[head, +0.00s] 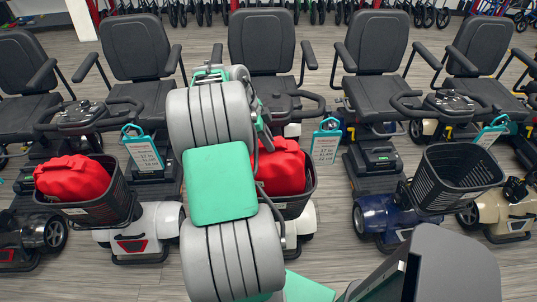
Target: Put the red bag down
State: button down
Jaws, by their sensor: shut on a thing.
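A red bag (282,168) shows to the right of my arm, at the black basket (297,207) of the middle scooter. My arm hides its left part, and I cannot tell whether it rests in the basket or hangs just above it. A second red bag (72,178) lies in the black basket (115,209) of the scooter to the left. My grey and green arm reaches over the middle scooter. The fingers of my gripper are hidden behind the arm, so its hold on the bag cannot be seen.
Several black-seated scooters stand in a row. An empty black basket (455,180) is on the blue scooter (385,218) at the right. Price tags (327,146) hang from the handlebars. Wood-look floor (335,245) is clear in front. Wheelchairs line the back.

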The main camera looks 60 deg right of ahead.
jog(key=shift+f, duration=2.7)
jog(key=c, duration=1.3)
grip_release()
jog(key=v, duration=1.1)
jog(key=shift+w+r, duration=0.15)
jog(key=shift+r, duration=0.15)
jog(key=shift+w+a+r, duration=0.15)
jog(key=shift+w+r, duration=0.05)
jog(key=shift+r, duration=0.15)
jog(key=w+a+r+n+t+h, duration=0.1)
jog(key=w+a+r+n+t, duration=0.15)
jog(key=w+a+n, duration=0.55)
jog(key=w+a+r+n+t, duration=0.2)
jog(key=w+a+r+n, duration=0.15)
jog(key=a+n, duration=0.75)
jog(key=s+a+f+n+t+y, duration=0.1)
jog(key=a+n, duration=0.5)
jog(key=a, duration=0.5)
jog(key=s+a+f+n+t+y, duration=0.1)
jog(key=s+a+n+t+y, duration=0.1)
jog(key=a+n, duration=0.4)
jog(key=a, duration=0.5)
jog(key=shift+f, duration=0.4)
jog(key=shift+a, duration=0.1)
